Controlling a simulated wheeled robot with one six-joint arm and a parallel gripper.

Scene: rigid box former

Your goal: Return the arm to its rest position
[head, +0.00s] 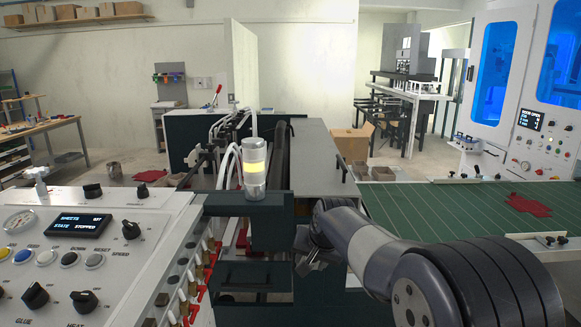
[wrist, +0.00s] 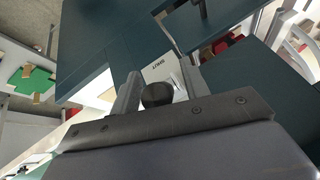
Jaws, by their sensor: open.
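My arm (head: 385,255) reaches in from the lower right of the head view, over the front of the dark green machine. My gripper (head: 312,255) is at its end, beside the dark machine frame, and partly hidden by the wrist. In the wrist view my gripper (wrist: 160,82) has its two fingers apart. A black round knob (wrist: 157,95) shows between them, in front of a white labelled plate (wrist: 165,68). I cannot tell whether the fingers touch the knob. Nothing is seen held.
A control panel (head: 75,245) with knobs and a display stands at the left. A lit signal lamp (head: 254,168) rises from the machine frame. A green conveyor belt (head: 450,215) with red pieces (head: 527,205) lies right of my arm. A grey machine top (head: 318,160) lies beyond.

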